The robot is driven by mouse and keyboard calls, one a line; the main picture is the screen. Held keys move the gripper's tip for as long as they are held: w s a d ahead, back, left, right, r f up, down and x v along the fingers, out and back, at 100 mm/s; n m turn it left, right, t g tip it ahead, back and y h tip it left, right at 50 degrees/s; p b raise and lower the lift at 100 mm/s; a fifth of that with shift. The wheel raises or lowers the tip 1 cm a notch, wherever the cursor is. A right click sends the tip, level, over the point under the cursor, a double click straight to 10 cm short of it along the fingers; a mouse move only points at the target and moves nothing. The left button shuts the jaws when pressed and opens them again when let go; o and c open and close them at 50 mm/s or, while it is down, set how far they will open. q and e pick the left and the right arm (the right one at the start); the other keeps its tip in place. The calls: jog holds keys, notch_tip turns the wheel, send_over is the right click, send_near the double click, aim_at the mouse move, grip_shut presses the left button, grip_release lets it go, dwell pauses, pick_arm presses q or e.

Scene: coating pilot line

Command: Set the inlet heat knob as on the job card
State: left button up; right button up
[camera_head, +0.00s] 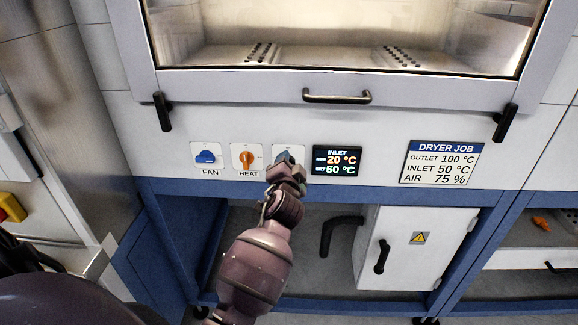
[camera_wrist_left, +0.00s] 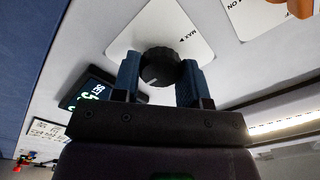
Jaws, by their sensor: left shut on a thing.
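My left gripper (camera_head: 287,163) is at the third control plate (camera_head: 281,150) on the dryer front, just left of the display. In the left wrist view my left gripper (camera_wrist_left: 160,82) has its two fingers on either side of a round black knob (camera_wrist_left: 160,66), shut on it. A "MAX" mark shows on the white plate (camera_wrist_left: 188,30) by the knob. The display (camera_head: 337,161) reads INLET 20 °C, SET 50 °C. The job card (camera_head: 441,163) reads outlet 100 °C, inlet 50 °C, air 75 %. The gripper hides the knob's label. My right gripper is not in view.
The dryer window handle (camera_head: 337,97) is above. Below are a blue frame (camera_head: 400,194) and a white cabinet (camera_head: 400,235) with a black handle.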

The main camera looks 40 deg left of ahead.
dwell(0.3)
pick_arm(q)
jog(key=o, duration=0.9)
jog(key=shift+s, duration=0.1)
